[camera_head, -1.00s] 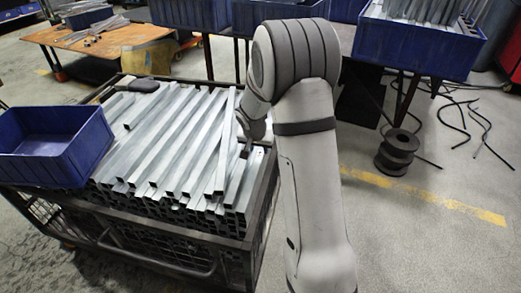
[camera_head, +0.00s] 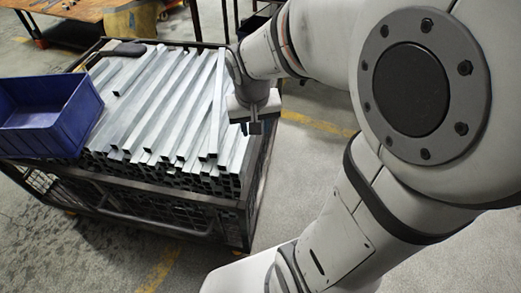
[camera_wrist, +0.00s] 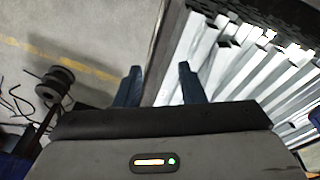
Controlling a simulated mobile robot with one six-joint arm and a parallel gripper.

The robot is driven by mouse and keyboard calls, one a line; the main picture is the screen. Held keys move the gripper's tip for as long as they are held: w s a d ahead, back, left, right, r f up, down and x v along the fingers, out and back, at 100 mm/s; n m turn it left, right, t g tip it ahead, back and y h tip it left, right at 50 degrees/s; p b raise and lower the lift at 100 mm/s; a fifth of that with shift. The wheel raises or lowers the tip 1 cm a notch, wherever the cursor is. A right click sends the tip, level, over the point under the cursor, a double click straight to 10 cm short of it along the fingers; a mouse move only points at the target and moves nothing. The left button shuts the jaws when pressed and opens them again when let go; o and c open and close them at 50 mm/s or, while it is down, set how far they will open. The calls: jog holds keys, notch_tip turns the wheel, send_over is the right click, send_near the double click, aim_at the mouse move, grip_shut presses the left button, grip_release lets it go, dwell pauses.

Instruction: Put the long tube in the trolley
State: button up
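Several long galvanized tubes (camera_head: 165,95) lie side by side, stacked in the dark wire-mesh trolley (camera_head: 190,195). One long tube (camera_head: 217,110) at the right of the top layer lies slightly askew over the others; I cannot tell whether it is the task's tube. My gripper (camera_head: 256,127) is over the trolley's right edge, pointing down. In the wrist view my gripper (camera_wrist: 159,82) has its two fingers apart with nothing held between them. The trolley's rim and tube ends (camera_wrist: 225,45) show beyond and right of the fingers.
A blue bin (camera_head: 40,115) sits on the trolley's left side. A dark object (camera_head: 124,47) lies at the back of the stack. A spool (camera_wrist: 55,82) stands on the floor with cables beside it. An orange-edged table (camera_head: 90,25) is behind.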

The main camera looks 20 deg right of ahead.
jog(key=s+a+n+y, duration=0.1)
jog(key=s+a+n, duration=0.1)
jog(key=s, duration=0.7)
jog(key=shift+s+r+g, duration=0.15)
jog(key=shift+r+g, duration=0.1)
jog(key=shift+g, duration=0.15)
